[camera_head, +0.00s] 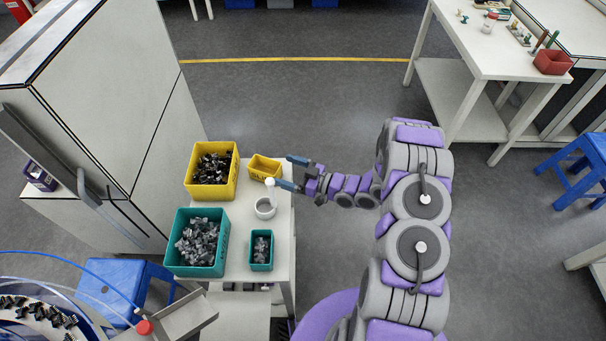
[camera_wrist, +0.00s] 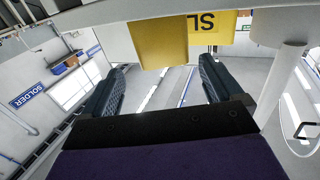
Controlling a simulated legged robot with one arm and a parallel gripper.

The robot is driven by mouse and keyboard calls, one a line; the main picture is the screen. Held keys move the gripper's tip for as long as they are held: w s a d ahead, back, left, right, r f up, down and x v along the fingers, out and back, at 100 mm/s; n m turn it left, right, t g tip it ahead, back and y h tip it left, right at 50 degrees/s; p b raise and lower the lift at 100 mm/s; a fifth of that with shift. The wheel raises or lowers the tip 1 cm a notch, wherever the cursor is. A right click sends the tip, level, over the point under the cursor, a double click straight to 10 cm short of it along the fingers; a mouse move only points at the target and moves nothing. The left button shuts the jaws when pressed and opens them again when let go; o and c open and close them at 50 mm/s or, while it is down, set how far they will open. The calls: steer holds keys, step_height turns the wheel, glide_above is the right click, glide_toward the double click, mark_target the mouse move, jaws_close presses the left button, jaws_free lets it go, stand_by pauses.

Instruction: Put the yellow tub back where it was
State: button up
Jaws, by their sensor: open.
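The small yellow tub (camera_head: 264,168) stands on the white table (camera_head: 240,262), right of the big yellow bin (camera_head: 230,186). Its inside looks empty from above. My gripper (camera_head: 284,172) is open at the right edge of the table, with its fingers pointing left toward the tub. In the wrist view, my open gripper (camera_wrist: 162,68) has the small tub (camera_wrist: 160,45) ahead, between and beyond the fingertips, with a gap to it. The big yellow bin (camera_wrist: 212,28) with dark lettering shows behind it.
A white cup (camera_head: 265,210) with a white round-topped stick stands close to my lower finger. A big green bin (camera_head: 222,260) and a small green tub (camera_head: 262,266) hold grey parts. The big yellow bin holds black parts. A tall cabinet (camera_head: 110,90) stands left.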

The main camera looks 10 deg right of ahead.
steer(key=shift+p+v, duration=0.35)
steer(key=shift+v, duration=2.25)
steer(key=shift+s, duration=0.1)
steer(key=w+d+r+m+h, duration=0.1)
steer(key=w+d+r+h, duration=0.4)
steer(key=w+d+h, duration=0.45)
steer(key=s+d+r+m+g+h, duration=0.3)
steer(key=s+d+r+m+h, duration=0.2)
steer(key=s+d+r+h, duration=0.5)
steer(key=s+a+r+m+g+y, duration=0.1)
steer(key=s+a+r+g, duration=0.2)
steer(key=s, duration=0.9)
steer(key=s+a+r+m+g+y, duration=0.2)
steer(key=s+a, duration=0.6)
steer(key=s, duration=0.4)
steer(key=s+a+r+m+g+y, duration=0.1)
steer(key=s+a+r, duration=0.5)
steer(key=s, duration=0.6)
steer(key=m+g, duration=0.1)
steer(key=g, duration=0.1)
steer(key=shift+a+r+g, duration=0.2)
steer(key=shift+r+g, duration=0.05)
steer(key=shift+g, duration=0.15)
